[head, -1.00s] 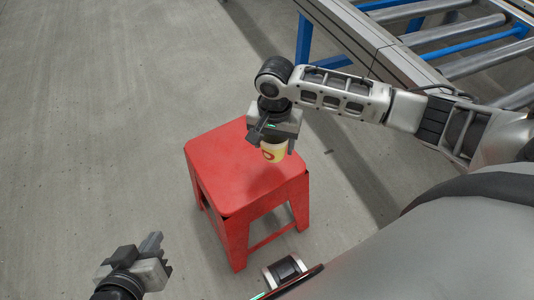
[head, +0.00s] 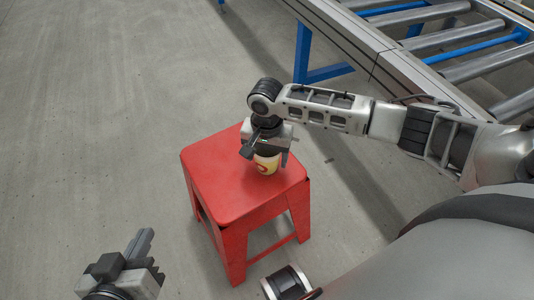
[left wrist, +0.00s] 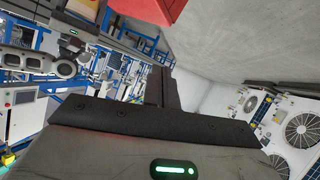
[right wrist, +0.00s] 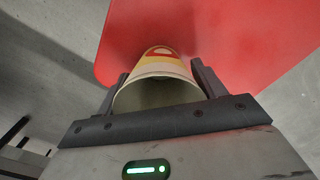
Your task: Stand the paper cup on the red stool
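The paper cup (head: 266,164), cream with a yellow and red print, is upright over the right back part of the red stool (head: 225,182). Its base is at or just above the seat; I cannot tell if it touches. My right gripper (head: 267,150) comes down from above with its fingers on either side of the cup. In the right wrist view the cup (right wrist: 158,68) sits between both fingers, its open rim toward the camera, with the red seat (right wrist: 225,40) beyond. My left gripper (head: 140,245) is empty, fingers together, low at the left, away from the stool.
A roller conveyor (head: 430,45) with blue legs stands behind and to the right of the stool. The grey floor (head: 90,120) left of the stool is clear. Most of the seat is bare.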

